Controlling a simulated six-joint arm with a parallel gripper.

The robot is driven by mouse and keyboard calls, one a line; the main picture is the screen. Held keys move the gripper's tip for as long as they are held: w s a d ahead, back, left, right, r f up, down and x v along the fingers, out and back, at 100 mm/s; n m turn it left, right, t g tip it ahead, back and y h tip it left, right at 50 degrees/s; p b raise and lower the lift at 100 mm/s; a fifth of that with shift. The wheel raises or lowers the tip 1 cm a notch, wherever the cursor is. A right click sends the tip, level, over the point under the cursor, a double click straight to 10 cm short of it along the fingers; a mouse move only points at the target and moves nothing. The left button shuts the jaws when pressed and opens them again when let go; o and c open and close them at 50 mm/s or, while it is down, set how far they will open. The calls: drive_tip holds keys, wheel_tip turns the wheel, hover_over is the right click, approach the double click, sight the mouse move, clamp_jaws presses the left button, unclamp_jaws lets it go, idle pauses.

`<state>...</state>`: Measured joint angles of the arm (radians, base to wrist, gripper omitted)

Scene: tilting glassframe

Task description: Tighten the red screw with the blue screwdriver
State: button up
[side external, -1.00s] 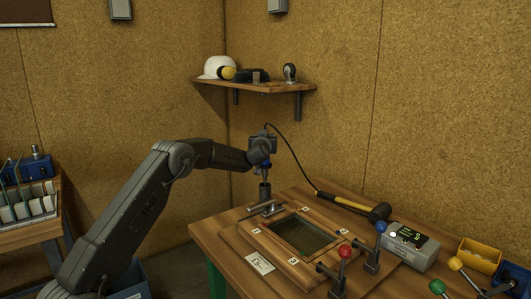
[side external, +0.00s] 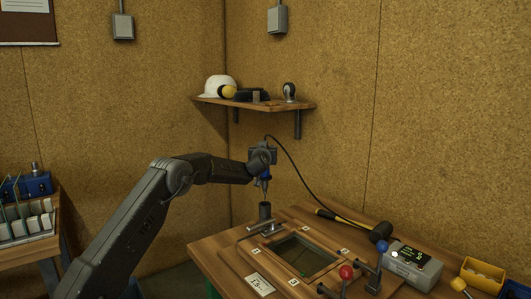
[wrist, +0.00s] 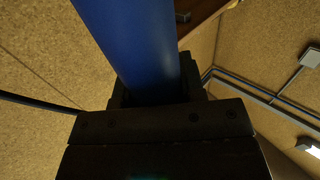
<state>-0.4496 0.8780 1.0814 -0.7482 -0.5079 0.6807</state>
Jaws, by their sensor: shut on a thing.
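My gripper (side external: 264,174) is shut on the blue screwdriver (side external: 266,173), which points down in the side view. The screwdriver's thin shaft is just above a dark upright cylinder (side external: 265,212) at the table's back left; whether its tip is clear of the opening is hard to tell. In the wrist view the blue handle (wrist: 135,42) rises from between my dark jaws (wrist: 158,98). The wooden frame with a dark glass pane (side external: 304,256) lies on the table, right of and below my gripper. I cannot make out the red screw.
A red-knobbed clamp (side external: 346,272) and a blue-knobbed clamp (side external: 382,229) stand at the frame's right. A hammer (side external: 352,222) lies behind. A grey box with a display (side external: 412,262) and a yellow bin (side external: 482,274) are farther right. A shelf (side external: 262,103) hangs above.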

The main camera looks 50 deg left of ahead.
drive_tip(key=shift+r, duration=5.45)
drive_tip(key=shift+d, duration=0.1)
drive_tip(key=shift+d+f, duration=0.2)
drive_tip(key=shift+d, duration=0.05)
drive_tip(key=s+d+f+n+g+y, duration=0.2)
drive_tip(key=s+d+f+n+g, duration=0.1)
drive_tip(key=s+d, duration=0.4)
drive_tip(key=s+d+f+n+g+y, duration=0.2)
drive_tip(key=s+d+f+g, duration=0.3)
drive_tip(key=d, duration=0.4)
drive_tip(key=shift+s+d+f+n+y, duration=0.25)
drive_tip(key=shift+s+f+n, duration=0.25)
drive_tip(key=shift+s, duration=0.75)
